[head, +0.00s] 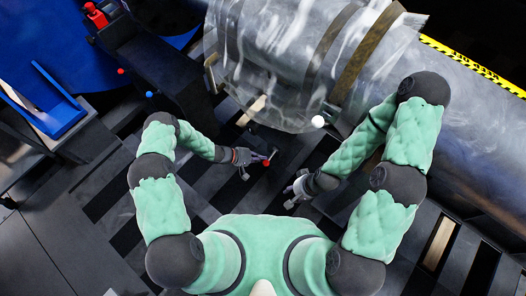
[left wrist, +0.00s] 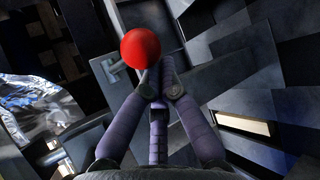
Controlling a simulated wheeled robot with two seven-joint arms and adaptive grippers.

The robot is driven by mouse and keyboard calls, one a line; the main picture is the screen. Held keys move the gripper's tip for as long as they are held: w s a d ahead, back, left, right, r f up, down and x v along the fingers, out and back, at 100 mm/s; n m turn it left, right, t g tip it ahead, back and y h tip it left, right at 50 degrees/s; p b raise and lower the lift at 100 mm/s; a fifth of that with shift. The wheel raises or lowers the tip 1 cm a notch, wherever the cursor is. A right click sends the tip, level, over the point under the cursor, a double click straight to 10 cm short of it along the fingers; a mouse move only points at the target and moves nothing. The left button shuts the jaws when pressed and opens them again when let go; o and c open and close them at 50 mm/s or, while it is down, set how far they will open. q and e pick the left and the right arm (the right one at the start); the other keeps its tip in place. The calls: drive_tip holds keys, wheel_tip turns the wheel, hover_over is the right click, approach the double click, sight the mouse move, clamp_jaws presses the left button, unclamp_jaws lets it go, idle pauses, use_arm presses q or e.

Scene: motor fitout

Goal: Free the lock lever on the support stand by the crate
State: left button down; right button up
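The lock lever has a round red knob (head: 267,162) and sits low in the middle of the head view, on dark stand parts. In the left wrist view the knob (left wrist: 141,47) is large, with a short grey stem under it and a grey bracket (left wrist: 113,70) beside it. My left gripper (head: 260,157) is at the lever. Its purple-grey fingers (left wrist: 157,88) come together around the stem just below the knob; the exact contact is partly hidden. My right gripper (head: 296,189) is lower right of the knob, fingers apart and empty. I cannot tell which thing is the crate.
A large film-wrapped cylinder (head: 280,55) lies above the grippers. A white knob (head: 318,121), a blue knob (head: 149,95) and another red knob (head: 121,71) stand nearby. Dark slats and gaps cover the floor.

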use_arm(q)
drive_tip(key=shift+s+d+r+n+g+y+p, duration=0.2)
drive_tip(key=shift+r+g+y, duration=0.25)
drive_tip(key=shift+r, duration=0.5)
drive_tip(key=shift+s+a+r+n+g+y+p, duration=0.1)
drive_tip(key=shift+r+n+g+y, duration=0.25)
drive_tip(key=shift+r, duration=0.65)
drive_tip(key=shift+s+d+r+n+g+y+p, duration=0.15)
drive_tip(key=shift+r+g+y, duration=0.4)
drive_tip(key=shift+r, duration=0.5)
drive_tip(key=v, duration=1.2)
drive_tip(key=shift+w+a, duration=0.25)
drive_tip(key=shift+w, duration=0.1)
